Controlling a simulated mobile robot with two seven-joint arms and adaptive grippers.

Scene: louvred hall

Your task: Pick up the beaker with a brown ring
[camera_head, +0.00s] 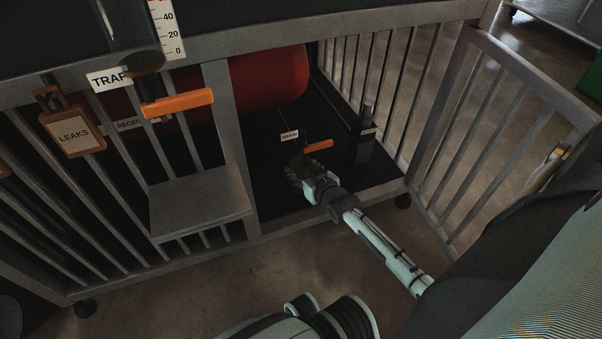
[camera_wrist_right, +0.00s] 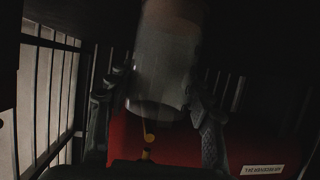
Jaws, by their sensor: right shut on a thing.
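My right gripper (camera_head: 300,172) reaches into the open cage below the drain tap. In the right wrist view its fingers (camera_wrist_right: 157,98) stand on both sides of a translucent, pale beaker (camera_wrist_right: 165,65) and are shut on it. The beaker's top fades into shadow with a faint brownish tint. I cannot clearly make out a brown ring. In the head view the beaker cannot be told apart from the dark gripper and floor.
A red tank (camera_head: 270,80) lies behind, with an orange drain handle (camera_head: 318,146) close above the gripper. A dark bottle-like thing (camera_head: 364,140) stands to the right. The barred door (camera_head: 500,120) is swung open at right. A grey step (camera_head: 198,205) sits left of the opening.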

